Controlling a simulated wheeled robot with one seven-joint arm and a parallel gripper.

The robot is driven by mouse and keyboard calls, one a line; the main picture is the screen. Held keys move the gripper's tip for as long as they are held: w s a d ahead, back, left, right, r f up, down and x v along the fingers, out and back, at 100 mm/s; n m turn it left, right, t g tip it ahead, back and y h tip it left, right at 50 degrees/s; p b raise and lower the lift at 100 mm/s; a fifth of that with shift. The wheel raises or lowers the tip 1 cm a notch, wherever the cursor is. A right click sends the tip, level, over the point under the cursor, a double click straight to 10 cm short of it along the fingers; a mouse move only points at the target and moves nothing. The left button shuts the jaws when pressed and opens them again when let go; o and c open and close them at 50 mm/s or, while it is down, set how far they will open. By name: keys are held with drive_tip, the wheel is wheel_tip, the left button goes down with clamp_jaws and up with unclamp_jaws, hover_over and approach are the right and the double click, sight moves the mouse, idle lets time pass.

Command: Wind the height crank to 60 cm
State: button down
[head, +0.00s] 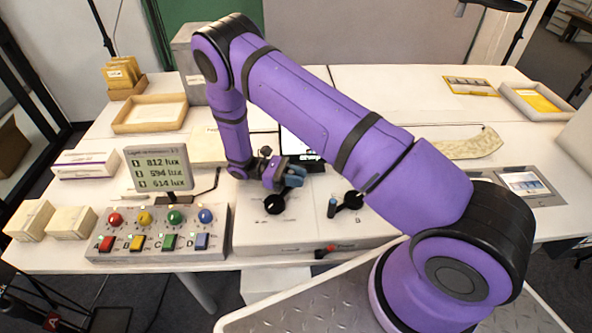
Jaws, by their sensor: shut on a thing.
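A white crank box (300,230) stands at the front middle of the table. It carries a left crank (275,204) with a black hub and a right crank (352,200) with a black arm and an upright blue-grey handle, near a letter B. My gripper (290,178) is at the left crank, just above and right of its hub, shut on that crank's handle, which the fingers mostly hide. A dark display (309,158) behind the box is partly covered by my arm; its reading is not legible. I cannot tell which crank sets the height.
A button panel (158,234) with coloured knobs and a lux display (158,168) stands to the left. Small boxes (72,222) sit at the left edge. A red switch (330,248) is on the box front. An open tray (150,113) lies behind; a framed picture (525,184) lies right.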

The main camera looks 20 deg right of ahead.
drive_tip(key=shift+s+a+f, duration=0.1)
drive_tip(key=shift+s+a, duration=0.1)
drive_tip(key=shift+s, duration=0.15)
drive_tip(key=c, duration=0.9)
unclamp_jaws()
drive_tip(key=shift+a, duration=0.1)
drive_tip(key=shift+c, duration=0.2)
drive_tip(key=shift+w, duration=0.15)
drive_tip(key=shift+w+a, duration=0.2)
drive_tip(key=shift+w, duration=0.05)
drive_tip(key=v, duration=0.9)
drive_tip(key=shift+w+a, duration=0.25)
drive_tip(key=shift+w, duration=0.1)
